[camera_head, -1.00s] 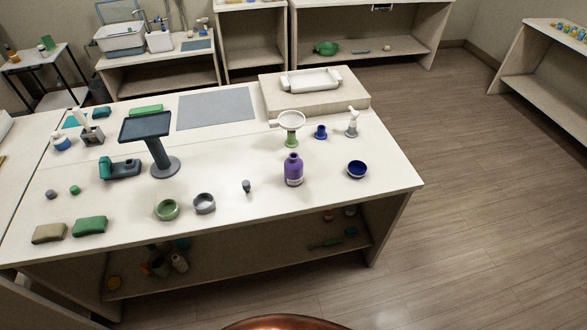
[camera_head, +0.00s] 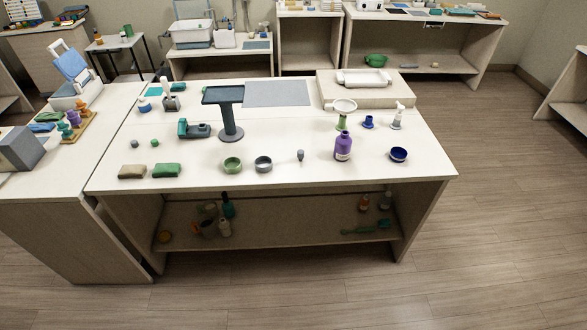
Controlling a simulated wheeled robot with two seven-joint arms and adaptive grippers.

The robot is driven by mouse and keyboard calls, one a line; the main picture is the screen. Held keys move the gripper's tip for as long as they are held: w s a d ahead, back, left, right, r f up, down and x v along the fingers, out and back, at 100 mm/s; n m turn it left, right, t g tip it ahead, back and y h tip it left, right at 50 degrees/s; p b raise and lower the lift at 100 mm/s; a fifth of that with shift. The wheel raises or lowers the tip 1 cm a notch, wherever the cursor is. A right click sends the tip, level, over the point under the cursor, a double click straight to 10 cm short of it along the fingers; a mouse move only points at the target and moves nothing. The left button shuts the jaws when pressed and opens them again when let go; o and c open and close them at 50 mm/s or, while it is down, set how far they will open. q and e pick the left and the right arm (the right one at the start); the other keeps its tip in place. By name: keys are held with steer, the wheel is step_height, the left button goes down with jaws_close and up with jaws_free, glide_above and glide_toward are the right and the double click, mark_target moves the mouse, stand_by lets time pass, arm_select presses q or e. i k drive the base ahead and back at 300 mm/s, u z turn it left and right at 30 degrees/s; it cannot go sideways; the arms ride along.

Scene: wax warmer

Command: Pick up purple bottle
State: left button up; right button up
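The purple bottle (camera_head: 343,147) stands upright on the white table (camera_head: 290,177), right of the middle and near the front edge. It has a dark neck and a pale label low on its side. Nothing touches it and it is fully visible. Neither of my grippers shows in the head view.
A dark blue bowl (camera_head: 398,154) is right of the bottle, and a green-stemmed white dish (camera_head: 343,108) stands behind it. A small grey item (camera_head: 300,155), a grey bowl (camera_head: 263,164) and a green bowl (camera_head: 232,164) lie left. The wooden floor (camera_head: 330,290) in front is clear.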

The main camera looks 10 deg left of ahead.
mark_target(343, 143)
steer(key=u, duration=0.25)
steer(key=k, duration=0.3)
steer(key=z, duration=0.7)
steer(key=i, duration=1.4)
steer(key=u, duration=0.45)
